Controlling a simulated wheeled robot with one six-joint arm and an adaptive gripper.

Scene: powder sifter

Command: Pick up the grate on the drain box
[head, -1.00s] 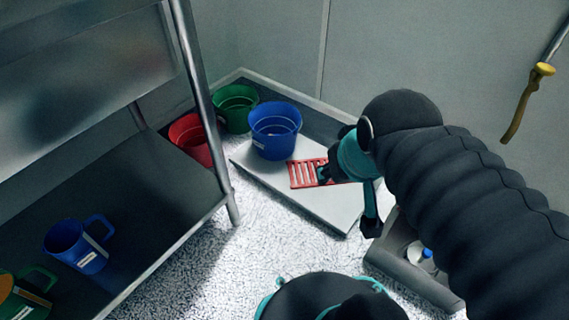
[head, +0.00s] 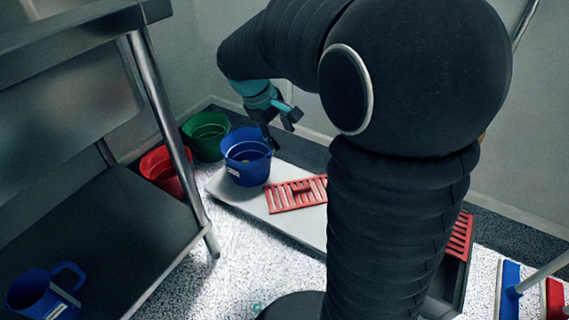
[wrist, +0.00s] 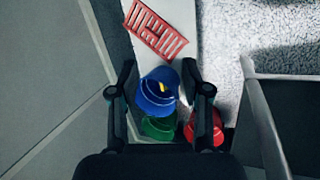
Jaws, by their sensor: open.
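A red slotted grate (head: 461,236) sits on the dark grey drain box (head: 452,283), right of my arm; my arm partly hides both. A second red grate with a raised handle (head: 300,187) lies flat on the pale platform (head: 238,200), beside the blue bucket (head: 240,170). It also shows at the top of the wrist view (wrist: 152,31). My gripper (head: 278,134) is open and empty above the platform, close to the blue bucket. In the wrist view its fingers (wrist: 158,74) stand apart on either side of the blue bucket (wrist: 152,103).
A green bucket (head: 206,143) and a red bucket (head: 160,172) stand behind and left of the blue one. A metal table with a lower shelf (head: 100,235) blocks the left. A blue-headed tool (head: 509,290) stands at the far right. The speckled floor (head: 225,280) is clear in front.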

